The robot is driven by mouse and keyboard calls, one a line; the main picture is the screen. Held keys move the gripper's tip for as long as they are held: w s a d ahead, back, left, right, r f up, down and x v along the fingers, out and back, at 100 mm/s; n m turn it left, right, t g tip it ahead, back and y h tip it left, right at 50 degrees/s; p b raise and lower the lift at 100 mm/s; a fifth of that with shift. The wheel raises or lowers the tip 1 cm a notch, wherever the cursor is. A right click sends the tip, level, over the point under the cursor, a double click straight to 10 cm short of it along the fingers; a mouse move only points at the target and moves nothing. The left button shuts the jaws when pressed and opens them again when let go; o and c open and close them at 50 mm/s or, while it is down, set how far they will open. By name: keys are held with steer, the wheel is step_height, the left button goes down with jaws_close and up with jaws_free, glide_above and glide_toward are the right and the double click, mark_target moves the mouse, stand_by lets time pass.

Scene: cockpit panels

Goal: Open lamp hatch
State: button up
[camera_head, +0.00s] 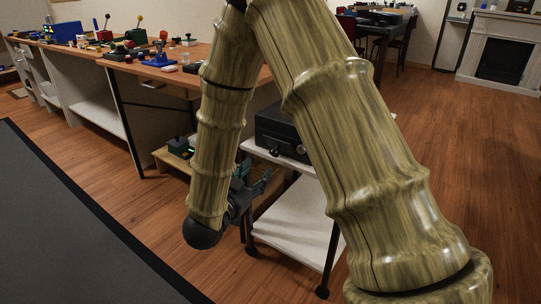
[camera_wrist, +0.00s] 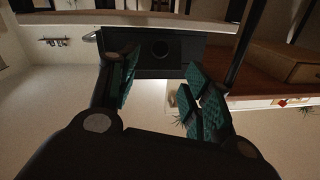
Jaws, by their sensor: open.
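A black box (camera_head: 283,134) stands on the top of a white cart (camera_head: 305,205) in the head view, partly hidden by my arm. A small dark knob shows on its front. In the wrist view a dark box face (camera_wrist: 180,62) with a round dark spot lies beyond the fingers; it seems to be the same box. I cannot make out which part is the lamp hatch. My gripper (camera_wrist: 162,88) is open, its green-padded fingers apart with nothing between them. In the head view my gripper (camera_head: 262,183) is beside the cart, below the box top, partly hidden by my arm.
A long wooden workbench (camera_head: 180,80) with several small devices runs along the left. A low wooden stand (camera_head: 172,160) holds a green-lit device. A dark grey surface (camera_head: 70,230) fills the lower left. Open floor (camera_head: 460,150) lies to the right, before a fireplace (camera_head: 503,55).

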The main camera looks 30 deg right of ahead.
mark_target(273, 155)
steer(key=b+x, duration=0.2)
steer(key=x, duration=0.8)
steer(key=shift+b, duration=0.3)
steer(key=shift+f, duration=0.1)
steer(key=c, duration=1)
